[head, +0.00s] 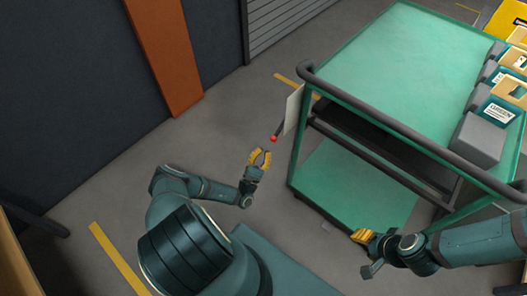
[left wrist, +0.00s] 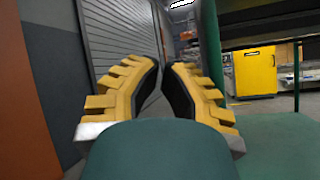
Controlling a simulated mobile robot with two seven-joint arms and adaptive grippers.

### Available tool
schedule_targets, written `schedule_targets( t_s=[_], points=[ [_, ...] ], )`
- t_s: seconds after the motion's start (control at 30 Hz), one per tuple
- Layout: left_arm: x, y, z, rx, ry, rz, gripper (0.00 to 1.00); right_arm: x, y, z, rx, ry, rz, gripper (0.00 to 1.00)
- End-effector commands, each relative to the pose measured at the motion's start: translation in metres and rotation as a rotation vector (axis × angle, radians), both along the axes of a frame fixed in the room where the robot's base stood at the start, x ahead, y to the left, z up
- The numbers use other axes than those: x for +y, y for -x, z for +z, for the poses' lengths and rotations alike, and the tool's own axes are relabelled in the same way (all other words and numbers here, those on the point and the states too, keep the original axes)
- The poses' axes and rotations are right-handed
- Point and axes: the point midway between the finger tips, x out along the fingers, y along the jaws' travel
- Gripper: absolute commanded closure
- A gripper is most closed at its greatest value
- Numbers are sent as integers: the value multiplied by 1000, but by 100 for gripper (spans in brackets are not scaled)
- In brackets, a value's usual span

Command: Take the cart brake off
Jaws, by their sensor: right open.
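The green cart (head: 342,188) stands right of centre in the head view, with a dark push handle (head: 395,122) along its near side. The brake lever, a dark rod with a red knob (head: 273,138), sticks out at the cart's left corner beside a pale plate (head: 292,108). My right gripper (head: 362,252) is open near the cart's lower front.
Grey boxes and labelled cartons (head: 498,112) stand at the right end of the cart top. A dark wall with an orange post (head: 165,50) and a grey shutter (head: 280,22) are behind. A yellow cabinet (left wrist: 255,72) shows in the left wrist view. The floor left of the cart is clear.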

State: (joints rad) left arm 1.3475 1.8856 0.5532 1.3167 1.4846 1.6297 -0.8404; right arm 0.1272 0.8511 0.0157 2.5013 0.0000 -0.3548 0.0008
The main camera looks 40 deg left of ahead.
Motion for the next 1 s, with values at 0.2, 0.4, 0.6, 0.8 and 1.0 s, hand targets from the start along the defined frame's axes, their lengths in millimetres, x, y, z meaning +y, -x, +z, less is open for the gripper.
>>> schedule_targets(
  t_s=[0.2, 0.4, 0.6, 0.8, 1.0],
  points=[
    [4, -37, 26, -4, -3, -2, 100, 0, 0, -2, -1, 0, 0, 53],
    [5, -62, 46, 0, 0, -2, 100, 0, -1, -3, -2, 0, -1, 53],
    [-5, -42, 60, -1, -1, -1, 100, 0, 0, 2, 1, 0, 0, 53],
    [-9, -34, 65, -1, -1, -1, 100, 0, 1, 3, 1, 0, 0, 53],
    [-10, -33, 65, -1, 0, 0, 100, 0, 1, 3, 2, 0, 1, 53]
  ],
)
